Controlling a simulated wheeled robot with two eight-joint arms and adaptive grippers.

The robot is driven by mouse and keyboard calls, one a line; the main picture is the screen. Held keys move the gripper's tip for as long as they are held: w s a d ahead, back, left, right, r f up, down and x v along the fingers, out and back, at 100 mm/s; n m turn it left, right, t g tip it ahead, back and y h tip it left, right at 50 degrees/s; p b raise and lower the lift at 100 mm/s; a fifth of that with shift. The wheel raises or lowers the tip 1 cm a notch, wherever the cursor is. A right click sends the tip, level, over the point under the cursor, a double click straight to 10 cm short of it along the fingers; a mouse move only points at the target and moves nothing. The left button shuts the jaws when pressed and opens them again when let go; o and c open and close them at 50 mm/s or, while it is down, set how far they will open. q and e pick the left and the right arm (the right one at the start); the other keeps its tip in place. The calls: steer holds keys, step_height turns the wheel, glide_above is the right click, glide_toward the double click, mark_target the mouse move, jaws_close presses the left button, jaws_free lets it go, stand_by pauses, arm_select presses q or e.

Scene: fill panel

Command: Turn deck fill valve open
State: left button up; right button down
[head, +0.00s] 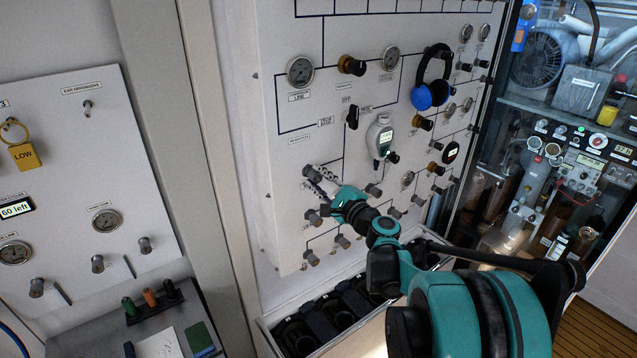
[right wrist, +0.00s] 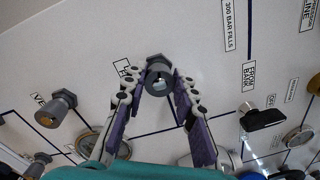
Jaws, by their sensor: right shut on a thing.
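My right gripper (head: 320,184) reaches to the lower left of the white fill panel (head: 285,120). In the right wrist view its two fingertips (right wrist: 160,85) are shut on a grey round valve knob (right wrist: 159,72), one finger on each side. The label beside this knob is mostly hidden by a finger, so I cannot read its name. In the head view the fingers and hand largely cover the knob. My left gripper is not in view.
Another grey knob (right wrist: 56,108) and a black lever by the "FROM BANK" label (right wrist: 248,76) are nearby. An open bin (head: 330,310) lies below.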

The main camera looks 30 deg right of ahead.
steer(key=n+b, duration=0.1)
steer(key=n, duration=0.3)
steer(key=shift+f+n, duration=0.1)
steer(key=shift+n, duration=0.3)
steer(key=n, duration=0.3)
steer(key=shift+n+y, duration=0.4)
steer(key=n+b, duration=0.1)
steer(key=n, duration=0.3)
steer(key=shift+f+n, duration=0.1)
steer(key=shift+n, duration=0.3)
steer(key=n, duration=0.3)
steer(key=shift+n+g, duration=0.3)
steer(key=shift+n, duration=0.1)
steer(key=n, duration=0.4)
steer(key=shift+d+n+y, duration=0.1)
steer(key=shift+n+y, duration=0.2)
steer(key=n, duration=0.3)
steer(key=shift+f+n, duration=0.1)
steer(key=shift+n, duration=0.2)
steer(key=n, duration=0.4)
steer(key=shift+g, duration=0.3)
steer(key=n, duration=0.4)
steer(key=shift+d+h, duration=0.1)
steer(key=shift+h, duration=0.3)
steer(key=shift+n, duration=0.3)
